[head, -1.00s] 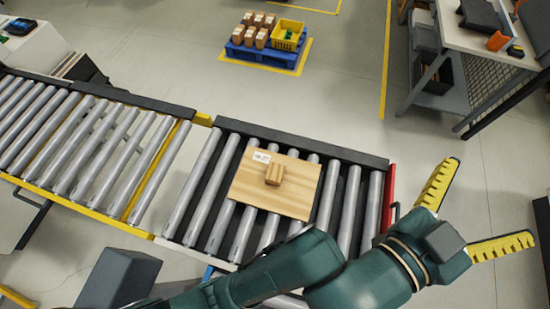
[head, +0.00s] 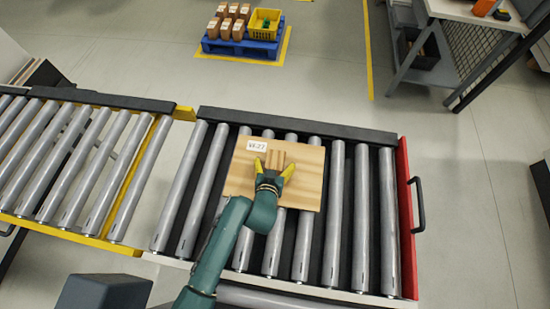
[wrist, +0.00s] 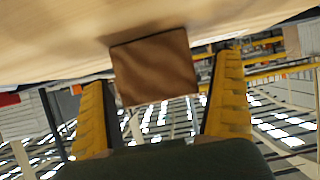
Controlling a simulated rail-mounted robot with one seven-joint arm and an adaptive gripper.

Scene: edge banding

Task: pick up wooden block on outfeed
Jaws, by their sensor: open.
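The small wooden block (head: 276,159) stands on a flat wooden panel (head: 310,170), which lies on the outfeed rollers. In the wrist view the block (wrist: 155,66) shows as a brown square face against the pale panel (wrist: 60,35). My gripper (head: 272,172) is open, its yellow fingers on the near side of the block in the head view. In the wrist view my gripper (wrist: 160,95) has one finger on each side of the block's face, with nothing held. I cannot tell how far the fingertips reach along the block's sides.
A white label (head: 257,145) is on the panel's upper left. The outfeed roller conveyor (head: 388,215) has a red end plate (head: 405,220) at right. Another roller conveyor (head: 75,165) adjoins at left. A blue pallet (head: 240,47) with boxes and a yellow crate (head: 265,23) stands beyond.

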